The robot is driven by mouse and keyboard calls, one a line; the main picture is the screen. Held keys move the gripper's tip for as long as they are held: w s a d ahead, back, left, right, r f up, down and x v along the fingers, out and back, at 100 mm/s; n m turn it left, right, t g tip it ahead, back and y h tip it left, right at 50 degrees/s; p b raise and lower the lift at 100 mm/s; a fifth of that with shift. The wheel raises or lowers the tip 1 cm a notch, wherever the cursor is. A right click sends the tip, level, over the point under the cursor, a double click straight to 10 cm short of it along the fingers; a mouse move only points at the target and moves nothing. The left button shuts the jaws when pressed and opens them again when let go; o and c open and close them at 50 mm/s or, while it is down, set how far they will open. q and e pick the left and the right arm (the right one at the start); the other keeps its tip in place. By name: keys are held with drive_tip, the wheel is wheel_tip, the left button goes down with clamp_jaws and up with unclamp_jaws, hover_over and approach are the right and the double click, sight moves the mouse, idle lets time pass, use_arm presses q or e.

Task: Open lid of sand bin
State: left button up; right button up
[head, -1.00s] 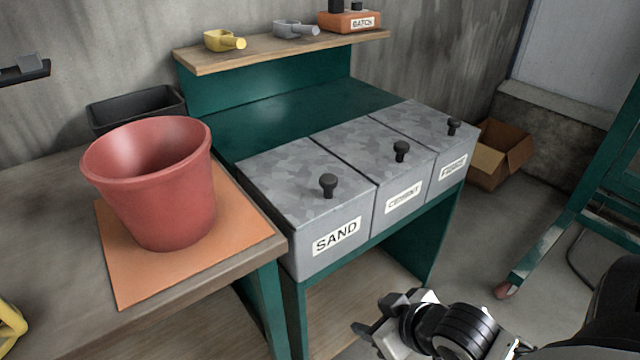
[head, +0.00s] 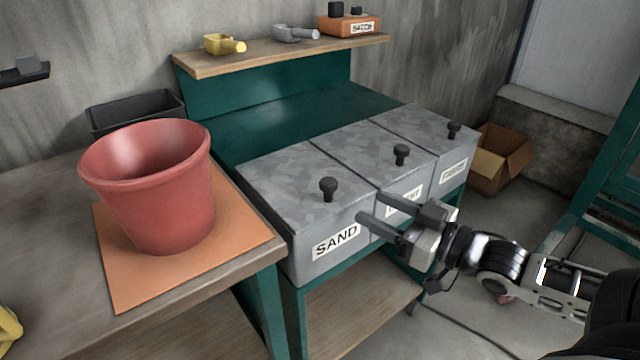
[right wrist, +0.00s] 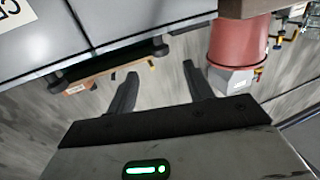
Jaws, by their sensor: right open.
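The sand bin (head: 318,262) is a grey metal box labelled SAND, at the left end of a row of bins. Its mottled grey lid (head: 285,185) lies shut, with a black knob (head: 328,188) near the front edge. My right gripper (head: 370,207) is open and empty, in front of the row and to the right of the sand knob, fingers pointing left towards the bins. In the right wrist view its spread fingers (right wrist: 160,70) hold nothing, and a dark knob (right wrist: 158,48) shows beyond them. My left gripper is not in view.
The cement bin (head: 385,172) and a third bin (head: 452,175) stand to the right. A red bucket (head: 150,190) stands on an orange mat (head: 125,280) at left. Scoops (head: 222,43) lie on the shelf above. A cardboard box (head: 500,152) is on the floor.

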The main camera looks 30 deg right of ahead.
sight(320, 196)
drive_tip(key=b+x, duration=0.1)
drive_tip(key=x, duration=1.2)
drive_tip(key=shift+f, duration=0.1)
